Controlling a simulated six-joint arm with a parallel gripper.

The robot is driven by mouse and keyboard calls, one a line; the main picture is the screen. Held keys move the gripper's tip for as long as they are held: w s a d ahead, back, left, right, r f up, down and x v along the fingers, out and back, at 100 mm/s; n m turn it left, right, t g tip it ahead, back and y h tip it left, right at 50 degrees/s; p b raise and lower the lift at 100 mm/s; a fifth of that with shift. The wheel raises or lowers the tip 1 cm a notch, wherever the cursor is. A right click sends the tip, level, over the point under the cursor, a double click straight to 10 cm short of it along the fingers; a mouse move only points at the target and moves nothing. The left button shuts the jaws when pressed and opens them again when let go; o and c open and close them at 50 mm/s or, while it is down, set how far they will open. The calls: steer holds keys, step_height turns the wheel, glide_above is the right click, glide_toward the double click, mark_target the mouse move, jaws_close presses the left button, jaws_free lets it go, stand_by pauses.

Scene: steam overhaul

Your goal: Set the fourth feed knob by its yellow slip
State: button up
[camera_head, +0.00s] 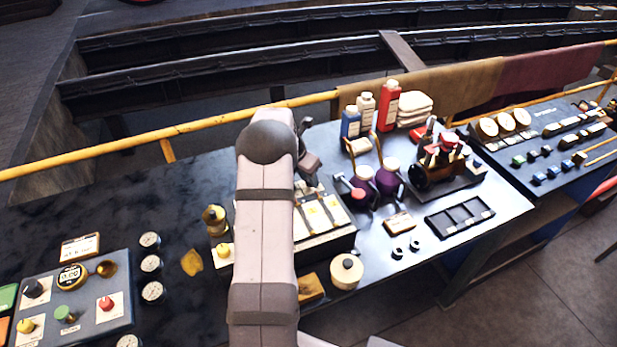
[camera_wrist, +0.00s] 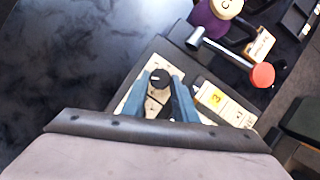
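In the wrist view my gripper (camera_wrist: 161,82) points down at a black knob (camera_wrist: 159,76) on a pale plate. Its two blue-grey fingers stand apart, one on each side of the knob; I cannot tell whether they touch it. A yellow slip marked 3 (camera_wrist: 216,98) lies on the neighbouring pale plate to the right. Any slip belonging to the knob between the fingers is hidden. In the head view the feed panel (camera_head: 327,241) carries several pale plates with yellow slips (camera_head: 318,217). My arm covers its left part, and the fingertips are not clear there.
A lever with a red end (camera_wrist: 262,74) and a purple can (camera_wrist: 209,20) stand close beside the panel in the wrist view. In the head view, a round pale-topped pot (camera_head: 346,271) sits in front. Bottles (camera_head: 388,104) stand behind. A gauge panel (camera_head: 90,312) is at left.

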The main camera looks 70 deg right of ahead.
steer(key=shift+m, duration=0.4)
steer(key=m, duration=0.1)
steer(key=m+g, duration=0.1)
steer(key=m, duration=0.1)
steer(key=shift+w+d+m+g+y, duration=0.1)
steer(key=shift+w+m+g+y, duration=0.2)
steer(key=shift+y, duration=0.1)
steer(key=m, duration=0.2)
steer(key=m+g+y, duration=0.1)
steer(key=m, duration=0.1)
steer(key=shift+d+m+y+p, duration=0.2)
steer(key=shift+m+y+p, duration=0.1)
steer(key=shift+m, duration=0.1)
steer(key=o, duration=1.1)
steer(key=shift+c, duration=0.2)
steer(key=shift+w+r, duration=0.1)
steer(key=b+v, duration=0.2)
steer(key=v, duration=0.5)
